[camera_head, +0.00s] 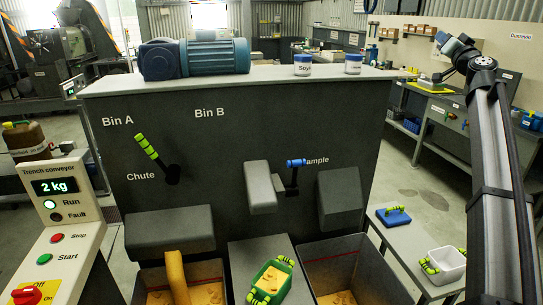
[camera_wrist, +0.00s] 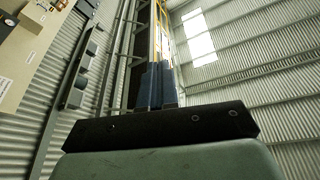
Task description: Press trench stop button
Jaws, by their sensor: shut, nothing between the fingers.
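The trench conveyor panel (camera_head: 72,200) stands at the left of the head view. Its red Stop button (camera_head: 57,238) sits on the sloped face, above the green Start button (camera_head: 43,257). The display reads 2 kg, and the lamp (camera_head: 52,204) by "Run" is green. My gripper (camera_head: 440,37) is high at the upper right, across the room view from the panel and far from the button. In the wrist view its two blue fingers (camera_wrist: 160,84) are together and empty, with wall and ceiling beyond. The panel is not in the wrist view.
A large grey machine (camera_head: 270,130) with a chute lever (camera_head: 157,158) and a sample lever (camera_head: 295,172) fills the middle. A red Off/On switch (camera_head: 27,296) is below the buttons. A side table (camera_head: 405,250) holds a white tub (camera_head: 447,265).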

